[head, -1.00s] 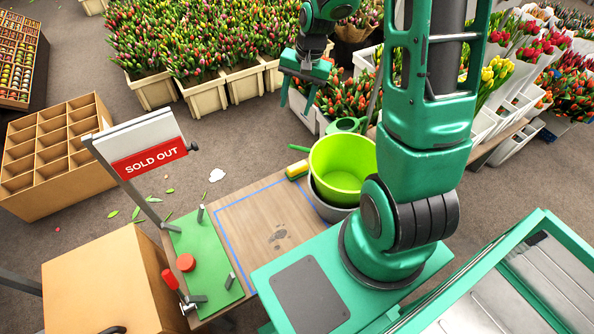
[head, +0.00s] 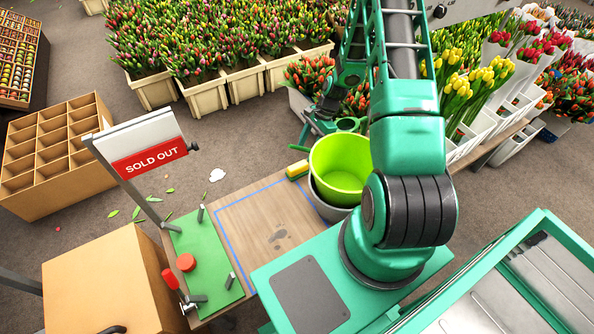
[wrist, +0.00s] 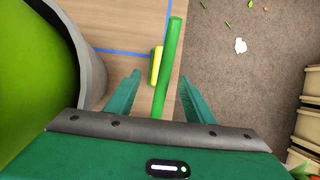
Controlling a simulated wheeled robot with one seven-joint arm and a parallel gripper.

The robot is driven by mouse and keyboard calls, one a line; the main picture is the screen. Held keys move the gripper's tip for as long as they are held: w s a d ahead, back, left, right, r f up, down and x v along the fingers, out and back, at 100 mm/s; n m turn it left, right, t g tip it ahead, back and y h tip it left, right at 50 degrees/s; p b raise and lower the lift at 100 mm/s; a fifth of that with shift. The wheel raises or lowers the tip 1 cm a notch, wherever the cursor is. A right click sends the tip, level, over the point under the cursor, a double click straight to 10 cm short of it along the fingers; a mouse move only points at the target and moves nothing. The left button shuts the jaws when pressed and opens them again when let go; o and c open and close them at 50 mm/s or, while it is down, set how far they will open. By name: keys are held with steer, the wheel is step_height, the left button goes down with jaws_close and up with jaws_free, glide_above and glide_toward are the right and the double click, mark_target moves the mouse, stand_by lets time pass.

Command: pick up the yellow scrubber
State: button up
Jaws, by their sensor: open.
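The yellow scrubber (head: 297,169) lies on the wooden table beside the buckets, near the table's far edge. A green handle (head: 299,148) shows just beyond its yellow part. In the wrist view, the green bar (wrist: 171,60) runs lengthwise through the space between my fingers, with the yellow part (wrist: 155,66) on its left side. My gripper (head: 309,134) is open, above and just beyond the scrubber in the head view. In the wrist view its two fingers (wrist: 159,80) stand either side of the bar, holding nothing. How high they are above it I cannot tell.
A lime-green bucket (head: 342,165) sits in a grey one (head: 330,207), close beside the scrubber and to the left in the wrist view. A blue-outlined table area (head: 260,215) is clear. Tulip crates (head: 245,80) stand beyond on the floor.

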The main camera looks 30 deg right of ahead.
mark_target(296, 166)
steer(key=shift+x, duration=3.85)
steer(key=shift+w, duration=0.15)
steer(key=shift+c, duration=0.5)
steer(key=c, duration=1)
steer(key=shift+c, duration=0.2)
steer(key=shift+r, duration=0.1)
steer(key=shift+a+r, duration=0.3)
steer(key=shift+a, duration=0.05)
steer(key=a+r, duration=0.7)
steer(key=a, duration=0.6)
steer(key=shift+a, duration=0.2)
steer(key=shift+r, duration=0.15)
